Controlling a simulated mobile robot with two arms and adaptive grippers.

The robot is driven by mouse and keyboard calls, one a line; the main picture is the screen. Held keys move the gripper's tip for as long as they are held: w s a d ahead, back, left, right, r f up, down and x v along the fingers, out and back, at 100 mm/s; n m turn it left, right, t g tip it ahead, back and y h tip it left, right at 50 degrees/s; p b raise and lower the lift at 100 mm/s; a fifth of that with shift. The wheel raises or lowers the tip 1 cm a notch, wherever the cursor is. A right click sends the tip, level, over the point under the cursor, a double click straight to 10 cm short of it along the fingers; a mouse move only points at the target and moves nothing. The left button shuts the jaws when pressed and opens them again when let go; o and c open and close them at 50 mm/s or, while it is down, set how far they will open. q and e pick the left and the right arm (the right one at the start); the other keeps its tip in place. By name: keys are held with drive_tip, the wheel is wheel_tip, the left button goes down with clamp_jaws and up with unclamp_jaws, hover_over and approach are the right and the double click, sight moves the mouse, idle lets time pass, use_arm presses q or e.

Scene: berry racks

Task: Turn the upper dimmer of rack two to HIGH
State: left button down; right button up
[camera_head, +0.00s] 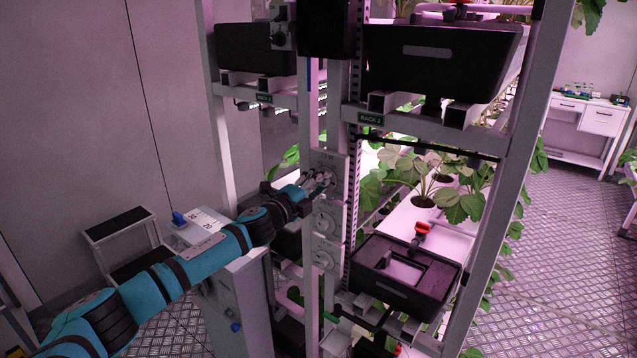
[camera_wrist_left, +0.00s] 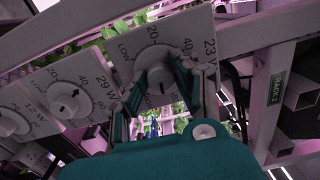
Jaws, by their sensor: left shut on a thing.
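The upper dimmer panel (camera_head: 328,158) is on the post of rack two, above two similar panels. The left wrist view shows its plate (camera_wrist_left: 150,38) with LOW, 20, 40 and 23 W printed or displayed on it. My left gripper (camera_head: 322,179) reaches the upper panel from the left. In the left wrist view its fingers (camera_wrist_left: 158,85) are shut on the grey upper knob (camera_wrist_left: 160,76), one on each side. The knob's pointer and the HIGH mark are hidden or cannot be made out. My right gripper is not in view.
The middle dimmer (camera_wrist_left: 68,98) reads 29 W, and the lower dimmer (camera_wrist_left: 12,122) reads about 12 W. A RACK 2 label (camera_head: 371,119) is on the beam to the right. A black bin (camera_head: 405,278) and leafy plants (camera_head: 425,180) stand right of the post.

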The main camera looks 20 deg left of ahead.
use_arm(q)
drive_tip(key=m, duration=0.7)
drive_tip(key=shift+f, duration=0.1)
idle(0.4)
drive_tip(key=c, duration=1)
unclamp_jaws()
drive_tip(key=shift+p, duration=0.3)
drive_tip(key=shift+s, duration=0.1)
drive_tip(key=v, duration=1.1)
drive_tip(key=shift+s+a, duration=0.2)
drive_tip(key=shift+s, duration=0.15)
